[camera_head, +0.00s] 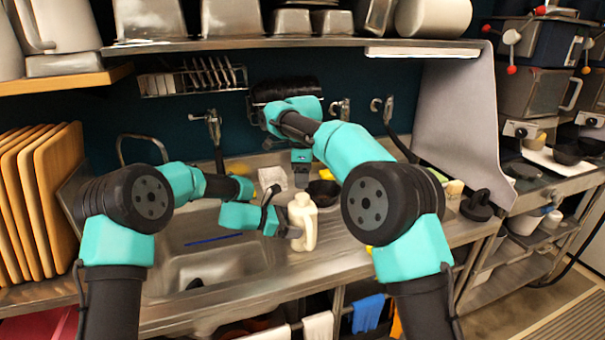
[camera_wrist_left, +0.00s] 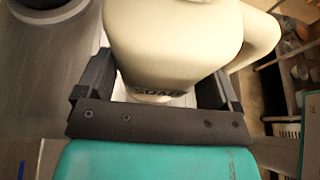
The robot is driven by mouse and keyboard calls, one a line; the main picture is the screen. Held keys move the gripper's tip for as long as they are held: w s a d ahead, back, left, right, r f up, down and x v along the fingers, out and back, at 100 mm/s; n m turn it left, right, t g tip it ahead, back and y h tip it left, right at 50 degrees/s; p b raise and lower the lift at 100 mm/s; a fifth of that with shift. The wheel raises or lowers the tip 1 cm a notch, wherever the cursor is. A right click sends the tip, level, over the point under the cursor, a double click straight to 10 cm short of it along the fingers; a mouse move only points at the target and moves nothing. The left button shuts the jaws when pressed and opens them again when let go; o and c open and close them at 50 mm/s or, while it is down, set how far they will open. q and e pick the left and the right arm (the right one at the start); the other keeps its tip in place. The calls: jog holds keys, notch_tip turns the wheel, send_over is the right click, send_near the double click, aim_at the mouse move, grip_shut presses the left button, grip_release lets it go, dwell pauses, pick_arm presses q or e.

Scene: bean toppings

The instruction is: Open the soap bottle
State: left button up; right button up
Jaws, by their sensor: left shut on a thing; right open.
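The soap bottle (camera_head: 305,224) is cream-white with a loop handle on its right side. It is upright at the right edge of the sink in the head view. My left gripper (camera_head: 292,232) is shut on its body from the left. In the left wrist view the bottle (camera_wrist_left: 178,35) fills the space between the dark fingers of the left gripper (camera_wrist_left: 155,80). My right gripper (camera_head: 301,182) is open, pointing down just above the bottle's top, apart from it as far as I can see. I cannot tell whether the bottle's base touches the counter.
The metal sink basin (camera_head: 205,262) lies left of the bottle. A dark bowl (camera_head: 324,192) stands close behind it to the right. A tap (camera_head: 214,130) rises at the back. A metal shelf (camera_head: 290,45) hangs over the counter. Wooden boards (camera_head: 58,190) stand at the left.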

aim_at(303, 196)
notch_tip(303, 196, down, 7)
jog(key=shift+f, duration=0.15)
dwell(0.4)
